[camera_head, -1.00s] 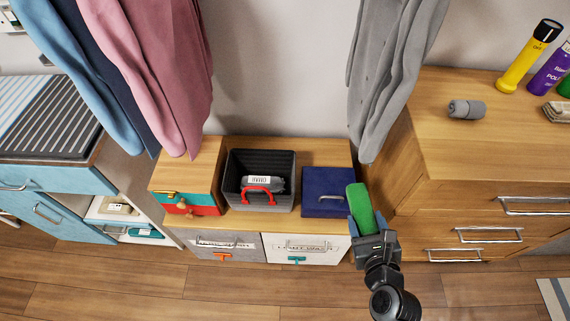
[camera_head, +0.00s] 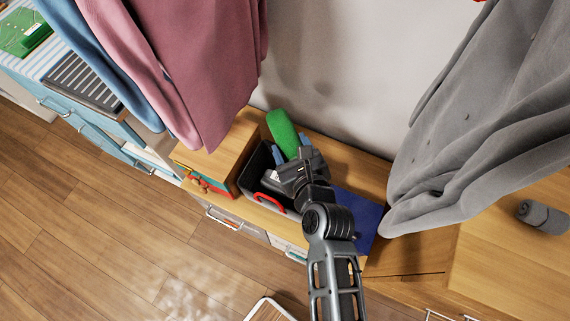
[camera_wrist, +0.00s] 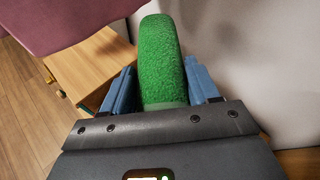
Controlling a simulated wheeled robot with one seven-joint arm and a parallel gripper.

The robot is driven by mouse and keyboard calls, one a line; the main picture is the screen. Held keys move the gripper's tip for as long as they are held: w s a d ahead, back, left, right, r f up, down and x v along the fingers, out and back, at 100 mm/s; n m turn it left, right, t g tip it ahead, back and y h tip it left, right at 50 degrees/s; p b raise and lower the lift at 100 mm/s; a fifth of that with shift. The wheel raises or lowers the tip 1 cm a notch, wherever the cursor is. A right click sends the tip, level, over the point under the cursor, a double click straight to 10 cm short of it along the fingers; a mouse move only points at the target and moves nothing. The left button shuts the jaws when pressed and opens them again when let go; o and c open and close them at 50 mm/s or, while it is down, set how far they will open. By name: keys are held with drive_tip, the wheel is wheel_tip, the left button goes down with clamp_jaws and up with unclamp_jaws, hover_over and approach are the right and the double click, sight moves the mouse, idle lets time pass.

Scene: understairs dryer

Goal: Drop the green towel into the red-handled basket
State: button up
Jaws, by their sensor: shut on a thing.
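The green towel (camera_head: 283,131) is a rolled, fuzzy cylinder. My gripper (camera_head: 288,150) is shut on it, and the roll sticks out past the fingertips. In the wrist view the towel (camera_wrist: 160,60) stands between the two blue fingers. The basket (camera_head: 257,172) is a dark grey open box with a red handle (camera_head: 270,202); it sits on the low wooden bench. My gripper and the towel are over or near its back right part and hide much of it. A pale item shows inside the basket. I cannot tell how high the towel is above it.
A blue box (camera_head: 357,215) stands right of the basket, partly behind my arm. A small wooden drawer box (camera_head: 222,160) stands at its left. Pink cloth (camera_head: 205,60) hangs at the left and grey cloth (camera_head: 480,120) at the right. A grey roll (camera_head: 542,216) lies on the right cabinet.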

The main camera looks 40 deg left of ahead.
wheel_tip(320, 180, down, 6)
drive_tip(key=b, duration=0.5)
drive_tip(key=shift+r+b, duration=0.25)
drive_tip(key=shift+b, duration=0.05)
drive_tip(key=o, duration=1.2)
drive_tip(key=shift+d, duration=0.1)
drive_tip(key=v, duration=0.7)
drive_tip(key=shift+s+d, duration=0.2)
drive_tip(key=shift+d, duration=0.05)
drive_tip(key=shift+r, duration=0.1)
